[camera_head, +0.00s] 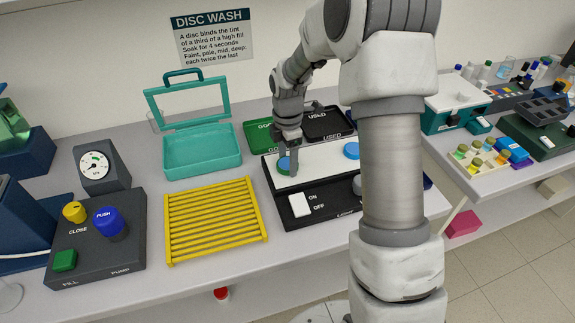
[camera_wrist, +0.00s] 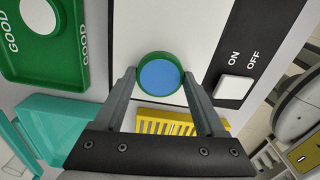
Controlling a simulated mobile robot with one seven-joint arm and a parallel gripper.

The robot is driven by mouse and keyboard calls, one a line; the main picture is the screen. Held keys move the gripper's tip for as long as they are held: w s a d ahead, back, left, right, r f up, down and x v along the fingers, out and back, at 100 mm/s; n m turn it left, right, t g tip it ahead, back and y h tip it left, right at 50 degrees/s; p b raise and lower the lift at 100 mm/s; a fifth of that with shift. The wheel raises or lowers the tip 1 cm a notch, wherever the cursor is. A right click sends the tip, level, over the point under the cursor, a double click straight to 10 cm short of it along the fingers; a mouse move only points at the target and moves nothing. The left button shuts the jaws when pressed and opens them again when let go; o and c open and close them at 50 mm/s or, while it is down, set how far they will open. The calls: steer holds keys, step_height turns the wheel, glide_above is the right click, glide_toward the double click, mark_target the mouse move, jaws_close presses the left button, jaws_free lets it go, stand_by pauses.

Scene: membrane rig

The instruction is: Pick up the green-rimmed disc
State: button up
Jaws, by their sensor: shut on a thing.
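The green-rimmed disc (camera_wrist: 161,73) has a blue face and sits between the two fingertips of my gripper (camera_wrist: 160,77) in the wrist view. The fingers touch its rim on both sides. In the head view the disc (camera_head: 284,166) shows at the left end of the white lit panel (camera_head: 318,160), under my gripper (camera_head: 288,152), which points down. I cannot tell whether the disc rests on the panel or is slightly above it. Another blue disc (camera_head: 351,150) lies toward the panel's right end, partly beside my arm.
Behind the panel are a green GOOD tray (camera_head: 254,136) and a black USED tray (camera_head: 325,122). An ON/OFF switch (camera_head: 300,204) is at the panel's front. A yellow rack (camera_head: 215,218), an open teal box (camera_head: 202,153) and a pump box (camera_head: 95,255) stand to the left.

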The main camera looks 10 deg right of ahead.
steer(key=shift+c, duration=0.9)
